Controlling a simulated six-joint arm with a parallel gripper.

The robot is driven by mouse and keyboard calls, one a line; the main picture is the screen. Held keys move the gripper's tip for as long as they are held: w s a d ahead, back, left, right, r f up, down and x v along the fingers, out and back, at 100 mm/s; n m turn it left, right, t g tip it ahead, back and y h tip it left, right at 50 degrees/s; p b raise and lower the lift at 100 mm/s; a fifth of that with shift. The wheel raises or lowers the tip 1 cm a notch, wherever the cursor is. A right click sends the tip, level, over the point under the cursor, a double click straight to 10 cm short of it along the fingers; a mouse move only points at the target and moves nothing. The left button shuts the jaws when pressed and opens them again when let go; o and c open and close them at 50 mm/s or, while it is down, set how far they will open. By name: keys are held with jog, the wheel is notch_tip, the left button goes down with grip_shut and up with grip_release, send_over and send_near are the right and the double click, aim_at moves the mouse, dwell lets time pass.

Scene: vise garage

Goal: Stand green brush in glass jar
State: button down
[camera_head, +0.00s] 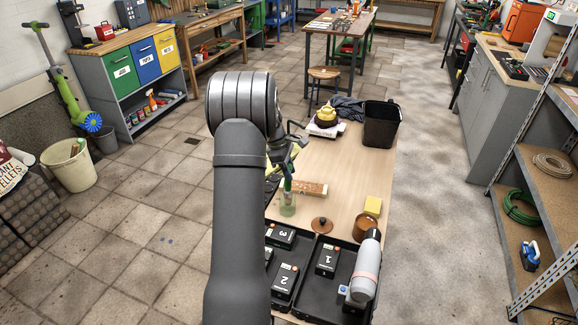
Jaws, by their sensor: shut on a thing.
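The glass jar (287,208), clear with a green tint, stands on the wooden table just right of my arm. The green brush (288,184) is upright over the jar's mouth, with its lower end at or inside the rim; the small size does not show how deep. My gripper (289,166) is partly hidden behind my own arm. It is shut on the upper part of the brush.
A wooden block (308,188) lies close right of the jar. A brown lid (321,225), brown pot (366,228) and yellow sponge (373,205) are farther right. A black tray (317,295) with numbered boxes and a grey bottle (366,268) is in front. A black bin (381,124) stands behind.

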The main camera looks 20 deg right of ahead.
jog(key=shift+f, duration=0.2)
jog(key=c, duration=1.1)
grip_release()
jog(key=v, duration=1.7)
jog(key=shift+w+r, duration=0.1)
jog(key=shift+r, duration=0.15)
jog(key=shift+d, duration=0.1)
